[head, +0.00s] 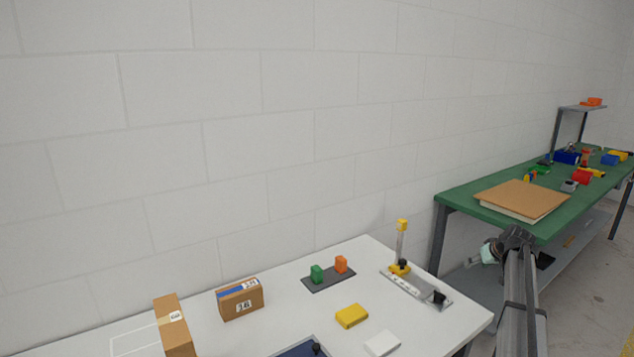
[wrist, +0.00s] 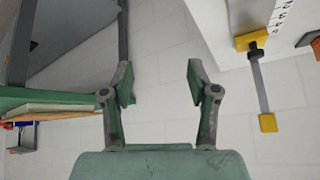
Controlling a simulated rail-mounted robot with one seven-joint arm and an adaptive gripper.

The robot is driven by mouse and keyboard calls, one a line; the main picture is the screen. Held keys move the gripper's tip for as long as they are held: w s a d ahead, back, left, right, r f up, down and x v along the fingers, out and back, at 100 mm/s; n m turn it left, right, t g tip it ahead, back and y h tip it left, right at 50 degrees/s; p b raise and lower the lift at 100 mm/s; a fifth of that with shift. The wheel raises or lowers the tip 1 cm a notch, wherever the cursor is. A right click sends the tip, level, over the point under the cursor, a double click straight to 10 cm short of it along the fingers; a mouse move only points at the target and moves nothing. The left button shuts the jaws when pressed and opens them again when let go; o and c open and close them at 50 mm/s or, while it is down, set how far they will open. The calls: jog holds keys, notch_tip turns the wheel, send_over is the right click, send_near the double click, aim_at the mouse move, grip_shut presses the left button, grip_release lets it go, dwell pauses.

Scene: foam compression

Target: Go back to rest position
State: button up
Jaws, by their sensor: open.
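My gripper (wrist: 160,85) is open and empty in the wrist view, with bare wall behind its fingers. In the head view my arm shows at the lower right, between the white table (head: 451,321) and the green workbench (head: 455,201). The gripper's fingers cannot be made out clearly there. A measuring stand with yellow parts (head: 400,268) is on the white table's right side. It also shows at the upper right of the wrist view (wrist: 262,85), apart from my fingers.
On the white table are a yellow block (head: 352,315), a white block (head: 382,342), a dark plate with green (head: 317,274) and orange (head: 341,264) blocks, and two cardboard boxes (head: 240,299). A brown board (head: 522,198) and several tools lie on the green workbench.

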jog(key=s+d+f+m+t+h, duration=0.2)
jog(key=s+d+f+m, duration=0.35)
jog(key=s+d, duration=0.75)
jog(key=s+a+f+n+g+y+b, duration=0.15)
jog(key=s+a+f, duration=0.25)
jog(key=a+f, duration=0.65)
jog(key=s+a+f+g+y+p, duration=0.1)
jog(key=s+a+f+g, duration=0.25)
jog(key=a+f, duration=0.7)
jog(key=s+a+f+g+y, duration=0.1)
jog(key=s+a+f+g, duration=0.2)
jog(key=s+a+f, duration=1)
jog(key=s+a+f+n+g+p, duration=0.1)
jog(key=s+a+f+g, duration=0.15)
jog(key=s+a, duration=0.55)
jog(key=s+a+f+n+g, duration=0.1)
jog(key=s+a+f+g, duration=0.1)
jog(key=s+a+f, duration=0.5)
jog(key=s+a+r+g+h, duration=0.1)
jog(key=s+r, duration=0.1)
jog(key=s, duration=0.8)
jog(key=s+a+r+n+g+h, duration=0.1)
jog(key=s+g, duration=0.1)
jog(key=s, duration=0.7)
jog(key=shift+s+a+r+h+p, duration=0.25)
jog(key=shift+s+r+h+p, duration=0.1)
jog(key=shift+p, duration=0.1)
